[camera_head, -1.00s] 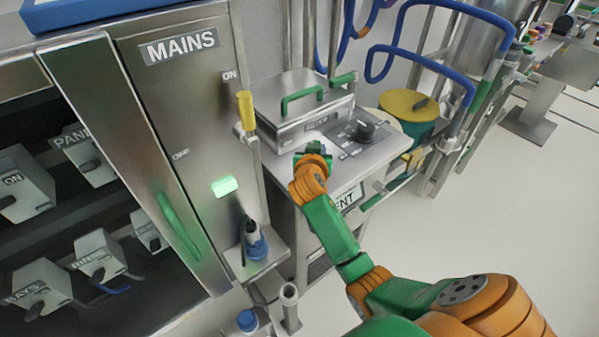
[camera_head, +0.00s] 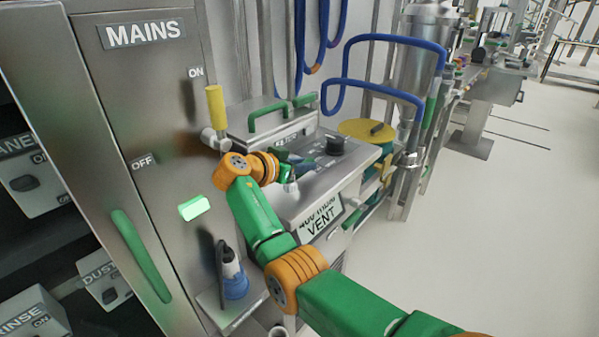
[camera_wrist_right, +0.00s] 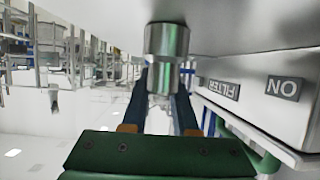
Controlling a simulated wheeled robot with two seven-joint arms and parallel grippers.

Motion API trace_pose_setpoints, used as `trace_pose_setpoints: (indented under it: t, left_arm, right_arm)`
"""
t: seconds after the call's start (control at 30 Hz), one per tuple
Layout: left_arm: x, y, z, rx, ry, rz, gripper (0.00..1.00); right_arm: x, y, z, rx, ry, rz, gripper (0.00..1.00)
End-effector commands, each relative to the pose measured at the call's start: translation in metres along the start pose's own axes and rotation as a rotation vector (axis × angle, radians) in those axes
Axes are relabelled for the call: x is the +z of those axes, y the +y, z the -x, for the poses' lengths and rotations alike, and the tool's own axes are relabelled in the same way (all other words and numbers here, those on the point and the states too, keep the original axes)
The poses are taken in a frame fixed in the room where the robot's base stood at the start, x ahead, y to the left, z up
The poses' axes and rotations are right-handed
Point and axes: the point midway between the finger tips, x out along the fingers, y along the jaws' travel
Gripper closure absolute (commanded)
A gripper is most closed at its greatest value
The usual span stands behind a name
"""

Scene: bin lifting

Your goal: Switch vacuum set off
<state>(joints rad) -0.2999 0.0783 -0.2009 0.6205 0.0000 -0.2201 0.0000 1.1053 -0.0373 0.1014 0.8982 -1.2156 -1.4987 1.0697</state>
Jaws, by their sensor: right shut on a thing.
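The vacuum set (camera_head: 312,205) is a steel cabinet with a VENT sign on its front, a dark knob (camera_head: 335,145) on top and a lidded box with green handles (camera_head: 270,122) behind. My right gripper (camera_head: 285,166) is at the cabinet's near left part, left of the dark knob. In the right wrist view its dark fingers (camera_wrist_right: 162,88) are shut around a short silver cylinder (camera_wrist_right: 166,45), which stands against a steel surface. In the head view my wrist hides most of this grip. My left gripper is not in view.
A tall MAINS cabinet (camera_head: 150,90) stands at left with a yellow-handled lever (camera_head: 215,108) at ON. A green lamp (camera_head: 194,207) is lit on it. A small shelf with a blue-based tool (camera_head: 235,278) sits below. A yellow-lidded drum (camera_head: 367,130) stands behind. Floor at right is clear.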

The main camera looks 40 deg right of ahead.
Motion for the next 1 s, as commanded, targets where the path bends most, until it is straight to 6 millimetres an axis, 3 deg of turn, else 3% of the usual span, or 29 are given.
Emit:
trace_pose_setpoints:
  t: [0.67,0.7,0.77,1.0]
  left_arm:
    - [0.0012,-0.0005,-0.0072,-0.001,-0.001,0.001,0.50]
    - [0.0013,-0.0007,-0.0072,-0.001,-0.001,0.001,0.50]
    - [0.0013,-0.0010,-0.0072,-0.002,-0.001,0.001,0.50]
    - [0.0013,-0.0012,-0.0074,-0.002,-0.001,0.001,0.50]
  right_arm:
    - [-0.0024,0.0033,-0.0005,0.049,0.005,-0.022,1.00]
    - [-0.0024,0.0033,-0.0005,0.049,0.005,-0.022,0.61]
    - [-0.0021,0.0032,-0.0005,0.049,0.004,-0.022,0.45]
    - [-0.0011,0.0028,-0.0003,0.047,0.002,-0.020,0.43]
